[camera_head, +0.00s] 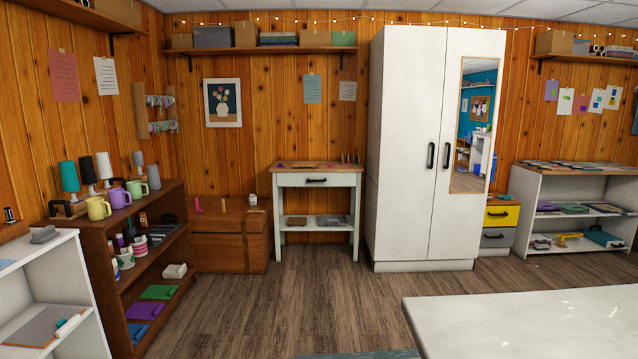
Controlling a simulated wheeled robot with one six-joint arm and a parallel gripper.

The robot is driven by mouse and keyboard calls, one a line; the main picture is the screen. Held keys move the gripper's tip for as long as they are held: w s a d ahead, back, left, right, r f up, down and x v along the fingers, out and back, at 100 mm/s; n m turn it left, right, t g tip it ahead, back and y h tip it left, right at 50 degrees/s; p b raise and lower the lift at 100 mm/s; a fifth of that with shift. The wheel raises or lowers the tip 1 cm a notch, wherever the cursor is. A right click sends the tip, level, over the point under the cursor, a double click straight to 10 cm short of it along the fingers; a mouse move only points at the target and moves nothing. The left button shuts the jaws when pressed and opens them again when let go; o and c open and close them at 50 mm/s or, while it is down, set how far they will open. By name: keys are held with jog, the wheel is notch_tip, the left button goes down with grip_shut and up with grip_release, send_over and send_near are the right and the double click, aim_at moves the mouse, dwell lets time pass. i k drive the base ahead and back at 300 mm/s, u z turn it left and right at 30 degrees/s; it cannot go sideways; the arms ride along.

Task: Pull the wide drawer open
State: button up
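A wide white drawer (290,180) sits under the wooden top of a small white side table (279,217) against the back wall. It has one dark bar handle (316,181) in the middle of its front. The drawer front looks flush with the table frame, so it appears closed. Several small items stand on the table top, and a lower shelf holds a few flat objects. My gripper is not in view.
A tall white wardrobe (412,150) stands right of the side table, and a wooden chest (222,252) stands left. A brown shelf unit (95,235) lines the left side. A white tabletop (520,325) fills the lower right. The wood floor (300,300) before the drawer is clear.

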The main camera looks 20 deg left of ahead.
aim_at(284, 178)
jog(key=u, duration=0.4)
jog(key=k, duration=0.5)
jog(key=u, duration=0.95)
jog(key=i, duration=2.75)
jog(key=z, duration=0.2)
jog(key=i, duration=2.1)
jog(key=z, duration=0.7)
jog(key=i, duration=2.05)
jog(key=z, duration=0.35)
